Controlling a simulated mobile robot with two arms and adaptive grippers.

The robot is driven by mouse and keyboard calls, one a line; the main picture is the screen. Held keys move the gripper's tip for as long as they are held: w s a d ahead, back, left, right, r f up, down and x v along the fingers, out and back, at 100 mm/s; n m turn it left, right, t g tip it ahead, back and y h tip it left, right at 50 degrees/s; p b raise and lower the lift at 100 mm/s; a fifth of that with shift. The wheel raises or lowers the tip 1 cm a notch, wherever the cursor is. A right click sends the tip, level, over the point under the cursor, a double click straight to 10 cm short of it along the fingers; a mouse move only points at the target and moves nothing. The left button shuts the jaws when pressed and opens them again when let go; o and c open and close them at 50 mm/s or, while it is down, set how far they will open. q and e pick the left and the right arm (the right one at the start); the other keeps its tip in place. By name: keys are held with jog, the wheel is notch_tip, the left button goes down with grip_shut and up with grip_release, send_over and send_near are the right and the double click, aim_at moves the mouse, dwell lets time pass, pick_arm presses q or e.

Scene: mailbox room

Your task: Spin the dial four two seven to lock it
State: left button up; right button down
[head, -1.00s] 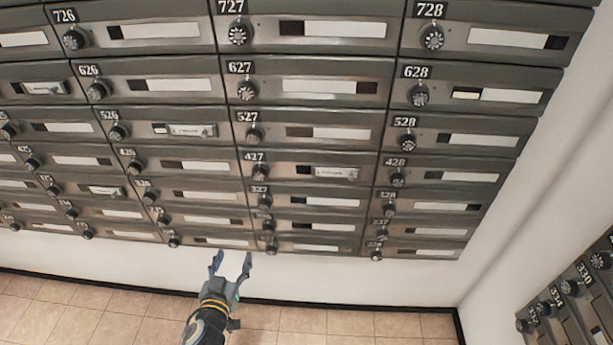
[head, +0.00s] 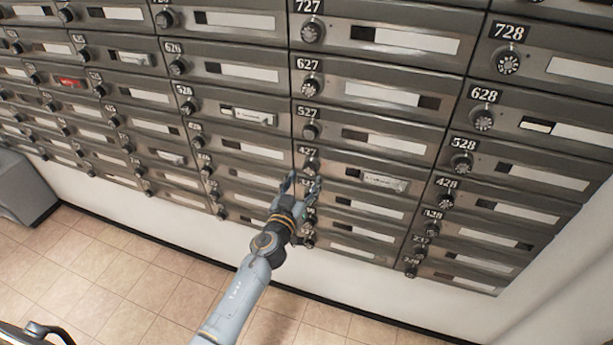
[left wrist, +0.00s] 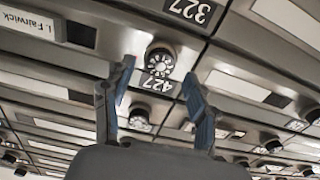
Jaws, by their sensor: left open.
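The 427 dial (head: 310,166) is a round black knob with pale markings on its mailbox door, under the 427 label (head: 307,151). In the left wrist view the dial (left wrist: 160,61) appears upside down, with the 427 label (left wrist: 158,85) below it. My left gripper (head: 303,181) is open in front of the mailbox wall, close to the dial. In the left wrist view its fingers (left wrist: 156,72) stand on either side of the dial and label, with nothing gripped. I cannot tell whether they touch the knob. The dial's setting is too small to read.
The 427 door carries a name plate (head: 384,180). The 527 dial (head: 311,131) sits above, and lower dials are close beneath, partly covered by my gripper. A grey bin-like object (head: 22,188) stands at far left. The tiled floor (head: 110,265) below is clear.

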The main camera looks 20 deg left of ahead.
aim_at(310, 169)
pick_arm(q)
jog(key=shift+w, duration=1.15)
pick_arm(e)
jog(key=shift+d+f, duration=0.15)
jog(key=shift+d, duration=0.05)
pick_arm(q)
jog(key=c, duration=1.2)
jog(key=shift+o, duration=0.2)
pick_arm(e)
jog(key=shift+a, duration=0.6)
pick_arm(q)
jog(key=shift+m, duration=0.3)
